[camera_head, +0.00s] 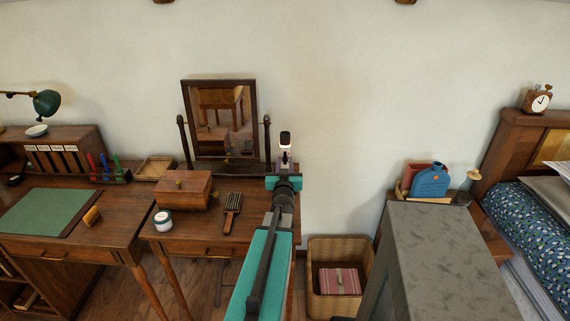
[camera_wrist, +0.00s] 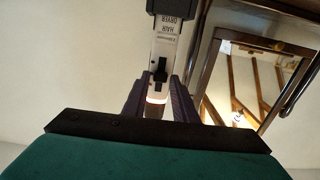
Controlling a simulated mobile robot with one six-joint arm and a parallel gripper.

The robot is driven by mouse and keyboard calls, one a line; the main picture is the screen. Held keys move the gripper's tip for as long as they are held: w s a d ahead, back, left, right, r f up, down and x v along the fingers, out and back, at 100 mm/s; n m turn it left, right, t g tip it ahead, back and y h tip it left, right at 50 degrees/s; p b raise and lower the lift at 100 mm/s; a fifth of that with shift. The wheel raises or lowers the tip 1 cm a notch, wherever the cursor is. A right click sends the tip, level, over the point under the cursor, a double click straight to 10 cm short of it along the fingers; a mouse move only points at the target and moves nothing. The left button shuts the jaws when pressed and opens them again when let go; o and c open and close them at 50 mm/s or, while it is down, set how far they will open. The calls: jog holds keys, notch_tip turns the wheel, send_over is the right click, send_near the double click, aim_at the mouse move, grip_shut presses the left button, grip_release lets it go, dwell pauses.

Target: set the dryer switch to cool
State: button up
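The hair dryer (camera_head: 285,141) shows in the head view as a small white and black shape just beyond the end of my arm, against the wall. In the wrist view the pale dryer handle (camera_wrist: 166,46) runs between my fingers, with "HAIR DRYER" printed upside down near a black top part. A black slide switch (camera_wrist: 160,72) sits on its face; its setting is not readable. A light band glows below it. My gripper (camera_wrist: 159,82) has its dark fingers apart, one on each side of the handle. I cannot tell whether they press on it.
A tilting mirror (camera_head: 222,118) stands on the dressing table (camera_head: 190,240), left of my arm. A wooden box (camera_head: 183,190), a brush (camera_head: 232,208) and a jar (camera_head: 163,221) lie on the table. A wicker basket (camera_head: 340,250) stands at right. The wall above is bare.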

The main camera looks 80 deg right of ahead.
jog(key=shift+o, duration=0.9)
jog(key=shift+a, duration=0.15)
jog(key=a, duration=0.5)
jog(key=shift+s+a+r+p, duration=0.1)
jog(key=shift+s+a+p, duration=0.25)
jog(key=shift+a, duration=0.05)
jog(key=shift+a+p, duration=0.1)
jog(key=shift+p, duration=0.25)
jog(key=a+p, duration=0.7)
jog(key=p, duration=0.7)
jog(key=shift+s, duration=0.45)
jog(key=shift+a, duration=0.15)
